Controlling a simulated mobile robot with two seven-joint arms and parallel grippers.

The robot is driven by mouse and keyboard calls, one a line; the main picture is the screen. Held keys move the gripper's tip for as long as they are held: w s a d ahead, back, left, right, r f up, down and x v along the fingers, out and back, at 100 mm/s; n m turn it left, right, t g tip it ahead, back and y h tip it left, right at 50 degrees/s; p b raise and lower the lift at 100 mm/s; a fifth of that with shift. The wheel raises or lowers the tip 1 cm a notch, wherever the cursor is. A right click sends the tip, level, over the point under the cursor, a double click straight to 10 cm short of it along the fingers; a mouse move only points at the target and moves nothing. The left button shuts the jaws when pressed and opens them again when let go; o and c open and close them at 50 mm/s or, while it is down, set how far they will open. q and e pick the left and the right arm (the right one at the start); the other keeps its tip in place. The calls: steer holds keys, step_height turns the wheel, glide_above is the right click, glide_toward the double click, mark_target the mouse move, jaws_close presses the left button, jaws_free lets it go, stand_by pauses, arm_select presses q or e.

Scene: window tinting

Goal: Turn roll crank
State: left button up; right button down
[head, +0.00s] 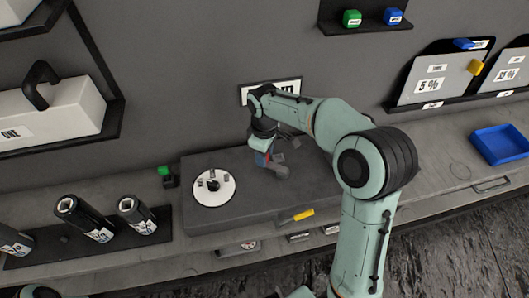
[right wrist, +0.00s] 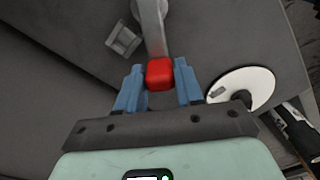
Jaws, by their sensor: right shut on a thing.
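The roll crank shows in the right wrist view as a grey metal arm (right wrist: 151,28) with a red knob (right wrist: 159,74) at its end. My right gripper (right wrist: 159,86) has its blue fingers on both sides of the red knob and is shut on it. In the head view the right gripper (head: 263,158) is above the dark grey bench block, and the grey crank hub (head: 279,170) shows beside it. The arm partly hides the crank there. My left gripper cannot be made out in either view.
A white disc (head: 214,188) sits on the left of the block (head: 240,215); it also shows in the wrist view (right wrist: 243,88). A blue tray (head: 500,144) is at right.

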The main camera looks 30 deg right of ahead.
steer(key=c, duration=0.8)
jaws_free()
arm_select(q)
steer(key=w+r+p, duration=0.2)
steer(key=shift+w+r, duration=0.15)
steer(key=shift+r, duration=0.2)
arm_select(e)
step_height(320, 180, up, 13)
steer(key=shift+r, duration=0.2)
